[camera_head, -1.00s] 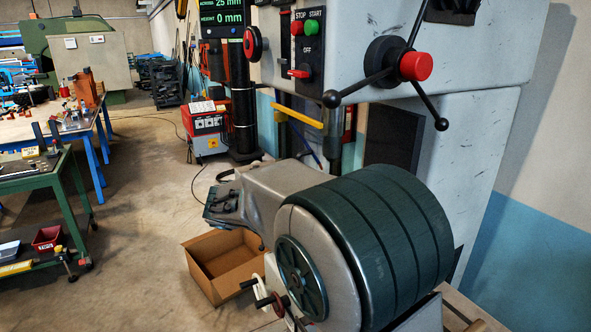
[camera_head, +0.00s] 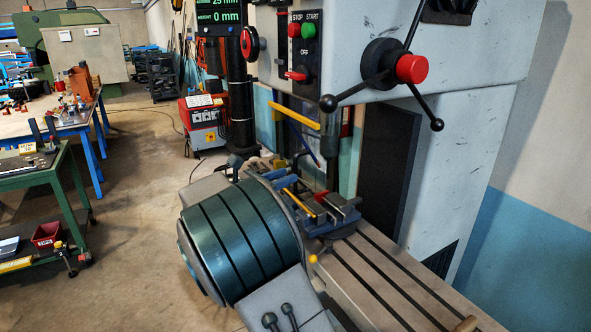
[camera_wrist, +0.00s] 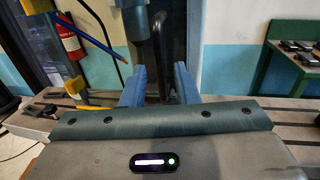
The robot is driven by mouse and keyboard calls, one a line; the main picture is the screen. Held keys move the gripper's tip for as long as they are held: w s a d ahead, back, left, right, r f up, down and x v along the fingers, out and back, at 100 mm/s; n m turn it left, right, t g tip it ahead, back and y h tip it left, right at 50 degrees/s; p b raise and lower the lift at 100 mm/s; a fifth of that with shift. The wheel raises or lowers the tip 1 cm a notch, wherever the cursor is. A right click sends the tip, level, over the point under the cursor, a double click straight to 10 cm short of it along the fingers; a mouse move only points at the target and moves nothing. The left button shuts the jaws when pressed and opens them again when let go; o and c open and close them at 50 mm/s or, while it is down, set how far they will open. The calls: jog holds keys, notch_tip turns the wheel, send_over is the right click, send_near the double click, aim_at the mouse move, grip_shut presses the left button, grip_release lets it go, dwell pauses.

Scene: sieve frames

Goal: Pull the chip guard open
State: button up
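A yellow bar (camera_head: 294,115), which looks like the chip guard's edge or handle, slants beside the machine's spindle, below the control panel, in the head view. The guard's panel is hard to make out, and I cannot tell how far open it stands. In the wrist view the two blue-grey fingers of my gripper (camera_wrist: 159,88) stand apart with nothing held between them. A dark upright machine part shows in the gap behind them.
The slotted machine table (camera_head: 385,275) carries a blue vise (camera_head: 328,220). A three-armed lever with a red hub (camera_head: 411,69) juts from the machine head. A red machine (camera_head: 203,118) stands behind. A green bench (camera_head: 40,175) is at left, with open floor between.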

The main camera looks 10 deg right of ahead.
aim_at(295, 188)
jog(key=shift+p+x, duration=0.3)
jog(key=shift+x, duration=1.95)
jog(key=shift+c, duration=0.2)
grip_shut()
jog(key=shift+a, duration=0.1)
